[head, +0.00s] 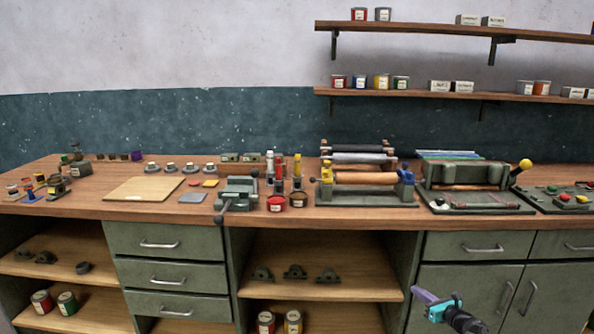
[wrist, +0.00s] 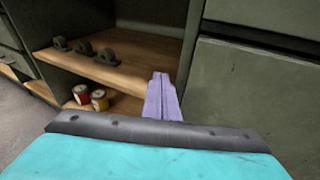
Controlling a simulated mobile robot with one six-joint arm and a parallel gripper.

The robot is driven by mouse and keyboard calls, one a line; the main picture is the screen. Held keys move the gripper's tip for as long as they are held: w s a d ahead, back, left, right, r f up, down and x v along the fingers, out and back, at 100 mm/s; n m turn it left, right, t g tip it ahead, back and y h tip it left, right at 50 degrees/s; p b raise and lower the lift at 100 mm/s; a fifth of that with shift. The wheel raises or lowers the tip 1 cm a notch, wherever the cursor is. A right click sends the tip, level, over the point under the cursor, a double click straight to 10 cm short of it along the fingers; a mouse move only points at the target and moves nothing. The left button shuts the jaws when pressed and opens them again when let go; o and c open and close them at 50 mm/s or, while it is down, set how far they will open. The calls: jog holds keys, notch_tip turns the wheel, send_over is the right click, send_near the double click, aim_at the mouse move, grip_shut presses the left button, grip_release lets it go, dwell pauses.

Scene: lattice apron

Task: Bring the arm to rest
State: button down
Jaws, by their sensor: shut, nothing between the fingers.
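My gripper (head: 424,297) is low at the right of the head view, in front of the grey-green cabinet and below the worktop's front edge. Its purple fingers are together, with nothing between them. In the wrist view the shut fingers (wrist: 162,97) point toward the open shelf bay and its right side panel. The turquoise body of my gripper fills the bottom of that view. The fingers appear clear of the cabinet, though the exact gap cannot be told.
The wooden worktop (head: 85,208) carries a vise (head: 237,194), roller machines and cans. Below, the open bay's shelf (head: 345,288) holds dark brackets (head: 294,271), with cans (head: 293,321) beneath. Cabinet doors (head: 560,300) and a drawer (head: 473,246) stand at the right. Two wall shelves (head: 425,94) hang above.

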jog(key=s+a+f+n+g+y+p, duration=0.1)
jog(key=s+a+f+n+g, duration=0.2)
jog(key=s+a+f, duration=0.5)
jog(key=s+a+f+n+g+y+p, duration=0.1)
jog(key=s+a+f+n+g, duration=0.15)
jog(key=a, duration=1.05)
jog(key=s+a+f+n+g+y+p, duration=0.1)
jog(key=s+a+f+n+g, duration=0.25)
jog(key=a+f, duration=0.45)
jog(key=s+a+f+n+g+h+p, duration=0.1)
jog(key=s+a+f+n+g, duration=0.2)
jog(key=s, duration=0.7)
jog(key=s+a+f+n+g+h, duration=0.15)
jog(key=s+a+n, duration=0.3)
jog(key=s, duration=0.55)
jog(key=s+a+f+n+g+h+p, duration=0.1)
jog(key=s+a+f+n+g, duration=0.3)
jog(key=s, duration=0.6)
jog(key=s+d+r+n+g+h, duration=0.2)
jog(key=s+d+n+h, duration=0.3)
jog(key=s+d+n, duration=0.6)
jog(key=shift+s+r+n, duration=0.25)
jog(key=shift+s+n, duration=0.1)
jog(key=shift+n, duration=0.4)
jog(key=shift+g, duration=0.25)
